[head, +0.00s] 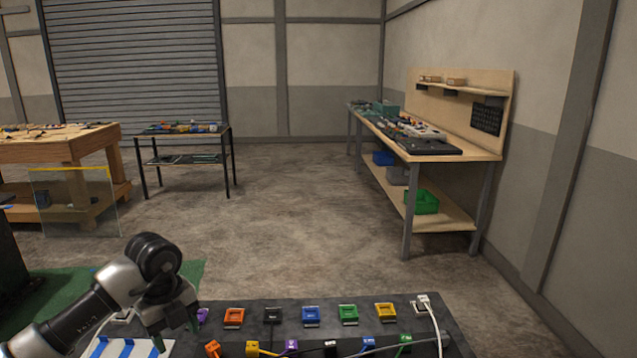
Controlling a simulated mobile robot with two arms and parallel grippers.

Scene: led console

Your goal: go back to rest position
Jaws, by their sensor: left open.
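My left gripper (177,336) is at the lower left, pointing down over the left end of the dark console (470,345). Its fingers are apart and I see nothing between them. The console's back row has orange (234,316), black (272,314), blue (311,315), green (348,314) and yellow (385,312) pieces. A purple one (203,315) is partly hidden by my gripper. A white plug (423,304) with pale cables is at the right end. Smaller coloured plugs, such as an orange one (213,348), line the front. My right gripper is out of view.
A green mat (60,305) is on the floor at left. A workbench (450,150) stands at the right wall; two tables (75,150) (185,140) stand at back left. The middle floor is clear.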

